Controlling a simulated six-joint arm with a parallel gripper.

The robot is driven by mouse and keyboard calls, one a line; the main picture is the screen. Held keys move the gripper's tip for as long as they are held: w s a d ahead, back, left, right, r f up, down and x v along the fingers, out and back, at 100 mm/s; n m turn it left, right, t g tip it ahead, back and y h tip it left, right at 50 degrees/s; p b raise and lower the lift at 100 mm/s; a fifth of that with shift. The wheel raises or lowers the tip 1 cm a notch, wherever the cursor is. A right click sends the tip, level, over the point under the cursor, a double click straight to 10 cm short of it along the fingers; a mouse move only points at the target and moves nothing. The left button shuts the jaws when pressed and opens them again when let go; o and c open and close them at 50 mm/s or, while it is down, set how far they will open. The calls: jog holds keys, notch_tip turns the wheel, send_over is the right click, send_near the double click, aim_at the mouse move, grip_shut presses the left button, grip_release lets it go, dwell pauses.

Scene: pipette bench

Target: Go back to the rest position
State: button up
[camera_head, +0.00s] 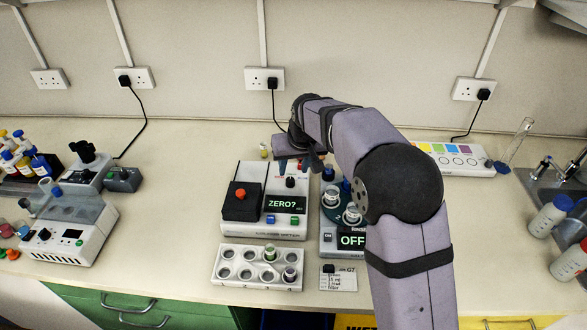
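My gripper (300,165) hangs at the end of my bent arm, above the back of the bench devices. Its dark fingertips look apart, and I see nothing held between them. Below it is the white meter (265,228), whose display reads "ZERO?". To its right is a device with a round blue top (335,212) holding vials, its display reading "OFF". My arm hides part of this device.
A white rack (237,282) with round holes and vials stands in front of the meter. Boxy devices (72,228) and bottles stand at left. A coloured strip panel (447,150), a tilted glass tube (519,140) and a sink with bottles (548,215) are at right.

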dwell(0.3)
jog(key=s+d+f+m+g, duration=0.1)
jog(key=s+d+f, duration=0.1)
jog(key=s+d, duration=0.4)
jog(key=s+d+f+m+g+h, duration=0.1)
jog(key=s+d, duration=0.6)
jog(key=s, duration=0.8)
jog(key=s+d+f+m+g, duration=0.1)
jog(key=s+d+f+g, duration=0.1)
jog(key=s+d, duration=0.4)
jog(key=s+f, duration=0.1)
jog(key=s, duration=0.4)
jog(key=shift+s+d+f+h, duration=0.15)
jog(key=shift+f+h, duration=0.2)
jog(key=shift+h, duration=0.05)
jog(key=shift+c, duration=0.5)
